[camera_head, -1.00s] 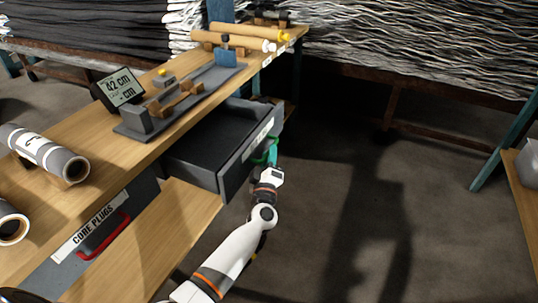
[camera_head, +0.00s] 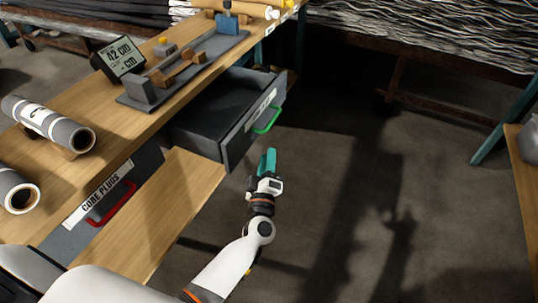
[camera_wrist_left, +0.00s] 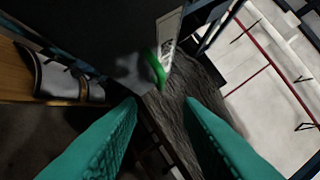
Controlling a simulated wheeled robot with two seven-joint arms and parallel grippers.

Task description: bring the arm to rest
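My left arm (camera_head: 226,268) reaches in from the bottom of the head view, beside the bench. My left gripper (camera_head: 267,163), with teal fingers, hangs over the floor just in front of the open grey drawer (camera_head: 238,137). It is apart from the drawer's green handle (camera_head: 267,119). In the left wrist view the two teal fingers (camera_wrist_left: 160,115) stand wide apart with nothing between them. The green handle (camera_wrist_left: 154,69) shows beyond the fingertips. My right gripper is not in view.
The wooden bench (camera_head: 110,137) carries grey rolls (camera_head: 48,125), a display (camera_head: 120,58) and a measuring rig (camera_head: 185,70). A closed drawer labelled CORE PLUGS (camera_head: 100,192) has a red handle. The floor (camera_head: 345,190) to the right is clear.

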